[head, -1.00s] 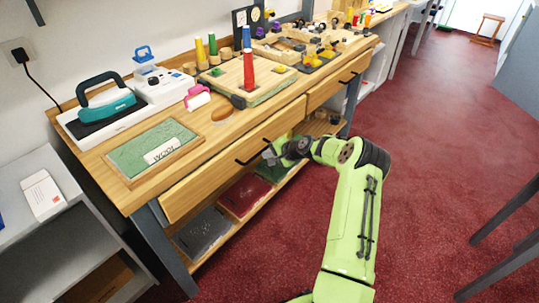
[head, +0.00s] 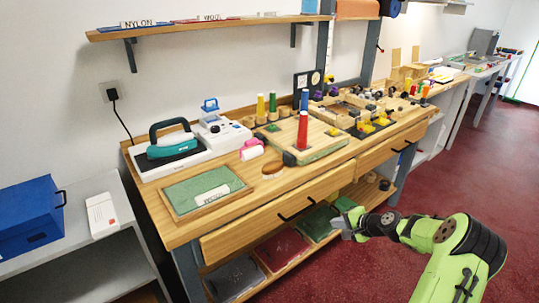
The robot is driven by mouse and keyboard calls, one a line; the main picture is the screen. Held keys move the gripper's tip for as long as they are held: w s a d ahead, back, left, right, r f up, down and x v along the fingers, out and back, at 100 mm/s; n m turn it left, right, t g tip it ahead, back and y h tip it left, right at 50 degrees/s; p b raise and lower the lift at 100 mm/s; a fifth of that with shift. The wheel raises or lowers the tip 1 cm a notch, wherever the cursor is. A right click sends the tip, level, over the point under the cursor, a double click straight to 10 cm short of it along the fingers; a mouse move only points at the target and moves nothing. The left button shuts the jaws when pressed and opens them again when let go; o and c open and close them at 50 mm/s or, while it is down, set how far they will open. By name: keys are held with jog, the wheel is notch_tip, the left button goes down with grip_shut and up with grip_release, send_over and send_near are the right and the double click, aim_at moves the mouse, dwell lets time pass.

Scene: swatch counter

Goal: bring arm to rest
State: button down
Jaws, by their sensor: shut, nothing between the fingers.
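My gripper (head: 343,226) is at the end of my green arm, in front of the wooden counter (head: 262,191) and below the level of its top. It is near the handle of the closed drawer and is empty. The fingers are small and partly blurred in the head view. My arm reaches in from the lower right, bent at the elbow, over the red floor.
Below the drawers (head: 275,210) is a shelf with colored swatches (head: 283,249). Red floor (head: 470,170) is open at right.

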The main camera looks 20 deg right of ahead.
jog(key=s+a+r+n+g+h+p, duration=0.15)
jog(key=s+a+r+n, duration=0.3)
jog(key=a+r, duration=0.5)
jog(key=s+a+r+n+g+h+p, duration=0.1)
jog(key=s+a+r+n+g+p, duration=0.3)
jog(key=a+r, duration=0.6)
jog(key=s+a+r+n+p, duration=0.1)
jog(key=s+a+r, duration=0.1)
jog(key=s, duration=0.6)
jog(key=s+a+r+n+p, duration=0.1)
jog(key=s+a+r+n, duration=0.1)
jog(key=s+r, duration=0.3)
jog(key=s+a+r+n+t+h+p, duration=0.1)
jog(key=s+r, duration=0.3)
jog(key=s, duration=0.6)
jog(key=shift+s+a+r+n+p, duration=0.2)
jog(key=shift+s+a+n+p, duration=0.2)
jog(key=shift+n, duration=0.35)
